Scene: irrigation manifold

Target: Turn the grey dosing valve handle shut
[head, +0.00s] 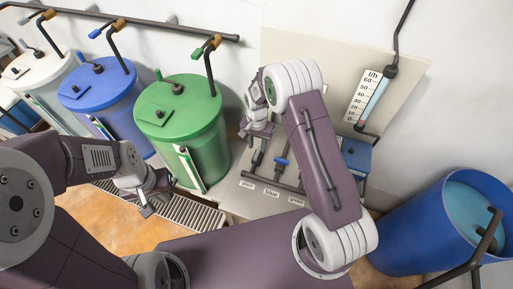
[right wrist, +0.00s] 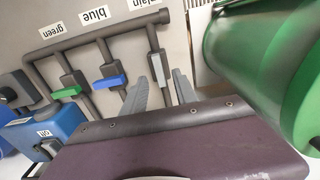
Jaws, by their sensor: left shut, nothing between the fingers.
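The grey dosing valve handle (right wrist: 158,69) is on the branch labelled "plain" in the right wrist view, lying roughly along its pipe. My right gripper (right wrist: 160,92) is open, with one finger on each side of the grey handle in that view; whether they touch it I cannot tell. In the head view my right gripper (head: 247,136) is over the manifold's left branch, and my arm hides much of the handle there. My left gripper (head: 147,209) is shut and empty, near the floor grating, away from the manifold.
The blue valve handle (right wrist: 110,82) and green valve handle (right wrist: 67,92) sit crosswise on neighbouring branches. A blue box (right wrist: 44,132) stands beyond them. The green tank (head: 182,115) is close left of the manifold. A flow gauge (head: 373,97) is on the back panel; a blue barrel (head: 420,225) stands right.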

